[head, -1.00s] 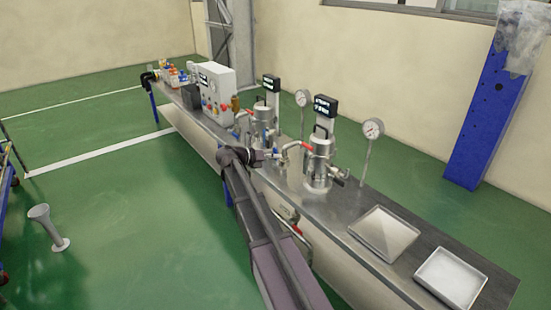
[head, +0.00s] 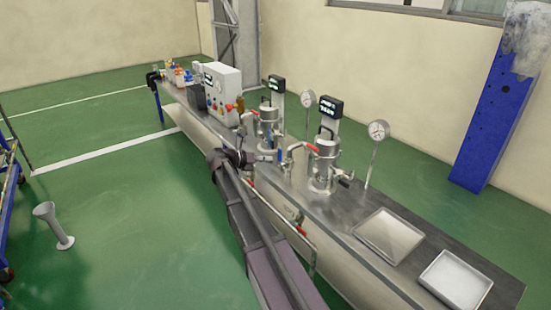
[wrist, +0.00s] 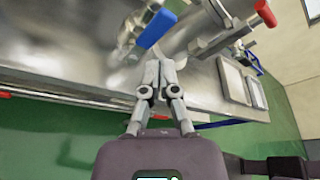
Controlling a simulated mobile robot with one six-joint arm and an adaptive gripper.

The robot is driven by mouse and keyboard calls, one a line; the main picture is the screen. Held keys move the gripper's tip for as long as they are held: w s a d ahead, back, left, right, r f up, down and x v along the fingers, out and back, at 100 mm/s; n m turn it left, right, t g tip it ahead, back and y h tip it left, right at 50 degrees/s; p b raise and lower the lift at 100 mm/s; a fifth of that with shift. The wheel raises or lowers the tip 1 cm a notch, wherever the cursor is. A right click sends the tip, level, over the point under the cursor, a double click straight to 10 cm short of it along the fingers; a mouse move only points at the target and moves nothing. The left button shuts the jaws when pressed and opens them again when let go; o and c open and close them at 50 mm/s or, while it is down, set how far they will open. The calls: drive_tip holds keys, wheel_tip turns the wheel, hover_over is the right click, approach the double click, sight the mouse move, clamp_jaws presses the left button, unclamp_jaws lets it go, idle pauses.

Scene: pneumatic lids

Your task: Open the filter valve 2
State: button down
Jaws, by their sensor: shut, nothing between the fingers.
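My gripper (wrist: 160,66) is shut and empty, its fingertips together over the bench front. In the head view my gripper (head: 248,160) is small, left of the pipework between two steel filter vessels. A blue valve handle (wrist: 156,29) lies just beyond the fingertips, apparently apart from them; it also shows in the head view (head: 281,155). A red handle (wrist: 266,13) is at upper right in the wrist view. In the head view a red handle (head: 312,147) sits by the nearer vessel (head: 323,172); the farther vessel (head: 267,128) stands behind. I cannot tell which valve is number 2.
The steel bench (head: 340,216) carries pressure gauges (head: 379,130), a control box (head: 222,92) and two trays (head: 389,235) (head: 456,281). A red-handled pipe (head: 302,231) runs along its front. The green floor left of the bench is mostly clear.

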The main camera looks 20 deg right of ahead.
drive_tip(key=a, duration=0.5)
drive_tip(key=shift+w+a, duration=0.15)
drive_tip(key=shift+w, duration=0.05)
drive_tip(key=shift+s+f, duration=0.1)
